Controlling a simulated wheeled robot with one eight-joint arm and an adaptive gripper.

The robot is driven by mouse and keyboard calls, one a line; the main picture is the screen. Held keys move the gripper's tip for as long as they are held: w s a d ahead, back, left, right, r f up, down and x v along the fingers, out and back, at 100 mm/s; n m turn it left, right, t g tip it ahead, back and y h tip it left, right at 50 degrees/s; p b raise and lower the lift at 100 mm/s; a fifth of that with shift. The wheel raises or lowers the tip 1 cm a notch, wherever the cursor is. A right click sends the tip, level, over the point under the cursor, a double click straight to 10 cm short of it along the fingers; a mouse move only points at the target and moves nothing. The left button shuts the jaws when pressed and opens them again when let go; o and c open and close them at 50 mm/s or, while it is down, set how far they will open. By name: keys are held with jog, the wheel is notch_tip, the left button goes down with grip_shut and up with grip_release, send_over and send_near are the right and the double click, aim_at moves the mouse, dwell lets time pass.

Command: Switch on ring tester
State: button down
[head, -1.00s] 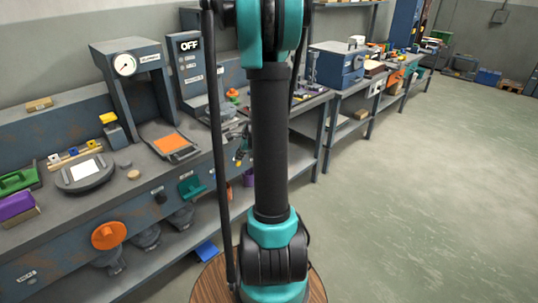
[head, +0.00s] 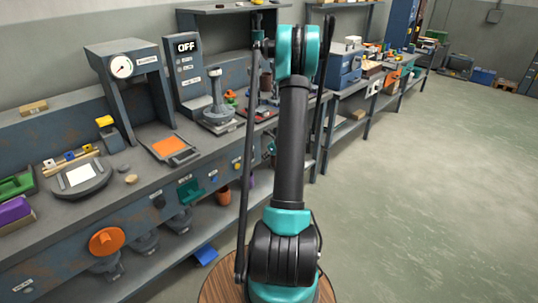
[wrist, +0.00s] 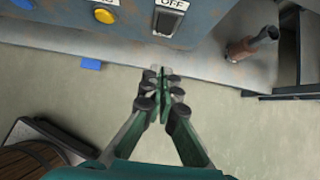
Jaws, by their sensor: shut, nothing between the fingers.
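A grey upright unit (head: 187,75) with a display reading OFF stands at the back of the bench in the head view. I cannot read its name, so I cannot tell if it is the ring tester. In the wrist view, a dark rocker switch (wrist: 168,22) labelled OFF sits on the bench's front panel at the top. A yellow round button (wrist: 104,16) is to its left. My gripper (wrist: 164,74) is shut and empty, with its tips below the switch in the picture and apart from it. My gripper cannot be made out in the head view.
An orange knob (head: 106,240) projects from the bench front. In the wrist view, a brown and grey object (wrist: 252,44) lies at the upper right. Open floor (head: 430,200) is on the right.

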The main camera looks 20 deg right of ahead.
aim_at(252, 155)
jog(key=shift+w+a+f, duration=0.4)
jog(key=shift+w+f, duration=0.25)
jog(key=shift+w, duration=0.4)
jog(key=shift+w+a+f, duration=0.35)
jog(key=shift+w+f, duration=0.3)
jog(key=shift+w, duration=0.35)
jog(key=shift+w+a+f, duration=0.4)
jog(key=shift+w+f, duration=0.25)
jog(key=shift+w, duration=0.4)
